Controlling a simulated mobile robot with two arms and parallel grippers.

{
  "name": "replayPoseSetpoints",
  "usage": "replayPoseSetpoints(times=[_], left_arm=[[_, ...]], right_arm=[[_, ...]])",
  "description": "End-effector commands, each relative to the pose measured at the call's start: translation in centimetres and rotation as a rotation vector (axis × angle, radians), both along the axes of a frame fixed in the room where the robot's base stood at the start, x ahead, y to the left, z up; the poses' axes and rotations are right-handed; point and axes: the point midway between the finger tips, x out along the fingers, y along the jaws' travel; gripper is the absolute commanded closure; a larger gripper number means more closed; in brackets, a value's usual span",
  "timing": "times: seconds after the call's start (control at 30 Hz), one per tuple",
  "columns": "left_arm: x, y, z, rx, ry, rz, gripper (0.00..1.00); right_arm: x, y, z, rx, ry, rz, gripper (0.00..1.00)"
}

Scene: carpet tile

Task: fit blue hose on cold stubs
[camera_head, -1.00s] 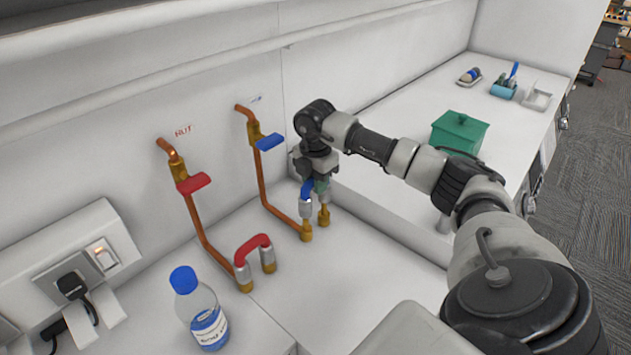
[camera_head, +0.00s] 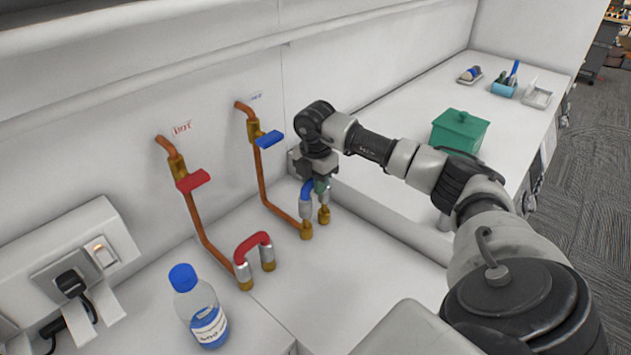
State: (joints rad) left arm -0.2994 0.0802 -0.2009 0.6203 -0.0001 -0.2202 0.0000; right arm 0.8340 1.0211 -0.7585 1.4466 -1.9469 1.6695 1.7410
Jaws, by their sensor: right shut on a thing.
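The blue hose (camera_head: 307,189) is a short bent piece with silver ends, partly hidden by my right gripper (camera_head: 317,183). My right gripper points down and is shut on the hose. The cold copper pipe (camera_head: 265,185) with a blue valve handle (camera_head: 270,139) runs down to the left stub. My left gripper is out of view.
A red hose (camera_head: 252,244) joins the hot stubs, left of the cold ones, below a red valve handle (camera_head: 193,180). A clear bottle with a blue cap (camera_head: 205,315) stands at the front left. A green box (camera_head: 460,131) stands on the counter behind my right arm.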

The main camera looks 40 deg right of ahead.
Motion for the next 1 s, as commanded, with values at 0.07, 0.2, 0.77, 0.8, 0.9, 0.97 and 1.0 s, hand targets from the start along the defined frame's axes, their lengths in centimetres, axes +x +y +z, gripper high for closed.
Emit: replayPoseSetpoints(times=[0.07,0.2,0.77,0.8,0.9,0.97,1.0], left_arm=[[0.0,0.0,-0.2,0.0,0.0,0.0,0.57],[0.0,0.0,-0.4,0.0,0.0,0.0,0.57],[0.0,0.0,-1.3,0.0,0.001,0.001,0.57],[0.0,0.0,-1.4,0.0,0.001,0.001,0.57],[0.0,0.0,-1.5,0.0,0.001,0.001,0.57],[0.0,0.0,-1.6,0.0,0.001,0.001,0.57],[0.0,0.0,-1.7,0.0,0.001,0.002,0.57]], right_arm=[[0.0,0.0,-0.3,0.0,0.0,0.0,1.0],[0.0,0.0,-0.6,0.0,0.0,0.0,1.0],[0.0,0.0,-2.0,0.0,0.0,0.0,1.0],[0.0,0.0,-2.1,0.0,0.0,0.0,1.0],[0.0,0.0,-2.4,0.0,0.0,0.0,1.0],[0.0,0.0,-2.5,0.0,0.0,0.0,1.0],[0.0,0.0,-2.6,0.0,0.0,0.0,1.0]])
